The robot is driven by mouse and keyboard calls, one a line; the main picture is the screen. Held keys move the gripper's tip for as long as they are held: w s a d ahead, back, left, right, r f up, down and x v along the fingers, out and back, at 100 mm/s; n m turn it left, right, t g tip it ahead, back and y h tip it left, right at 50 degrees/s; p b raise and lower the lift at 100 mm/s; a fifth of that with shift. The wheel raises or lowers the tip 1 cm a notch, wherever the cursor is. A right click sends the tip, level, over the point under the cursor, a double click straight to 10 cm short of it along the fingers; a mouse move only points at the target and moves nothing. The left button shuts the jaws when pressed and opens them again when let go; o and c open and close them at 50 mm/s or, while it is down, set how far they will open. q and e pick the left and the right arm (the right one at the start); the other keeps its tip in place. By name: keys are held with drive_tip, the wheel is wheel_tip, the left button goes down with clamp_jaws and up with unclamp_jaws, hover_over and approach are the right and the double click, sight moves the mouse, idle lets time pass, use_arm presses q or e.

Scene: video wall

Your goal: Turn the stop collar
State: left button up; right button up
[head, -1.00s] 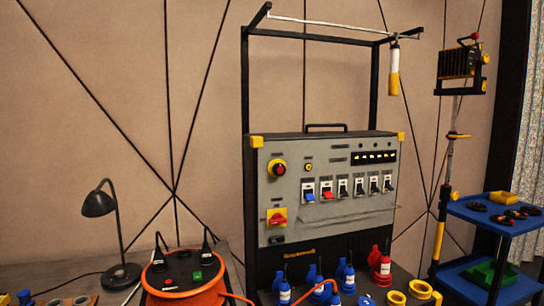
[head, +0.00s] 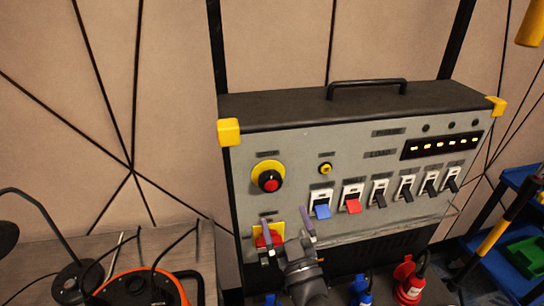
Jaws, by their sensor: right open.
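The stop button on the grey panel is a red button in a black collar (head: 260,181) on a round yellow plate (head: 258,167), at the panel's upper left. My right gripper (head: 286,222) comes up from below in front of the panel's lower left. Its two purple-tipped fingers are spread apart, with nothing seen held. It is below the stop collar and apart from it in the picture. The gripper partly covers a red rotary switch (head: 271,240) on a yellow plate; whether it touches the switch I cannot tell. My left gripper is out of view.
The grey panel (head: 350,156) also carries a row of blue, red and black levers and a lit strip (head: 441,146). A black handle (head: 366,88) tops the box. Red and blue plugs stand below. An orange cable reel (head: 140,285) is at lower left, a blue cart at right.

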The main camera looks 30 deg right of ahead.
sight(272, 189)
drive_tip(key=x, duration=0.8)
drive_tip(key=shift+w+a+r, duration=0.1)
drive_tip(key=shift+w+r, duration=0.2)
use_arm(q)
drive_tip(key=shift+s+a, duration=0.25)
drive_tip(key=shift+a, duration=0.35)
use_arm(e)
drive_tip(key=shift+w+r, duration=0.15)
drive_tip(key=shift+w, duration=0.15)
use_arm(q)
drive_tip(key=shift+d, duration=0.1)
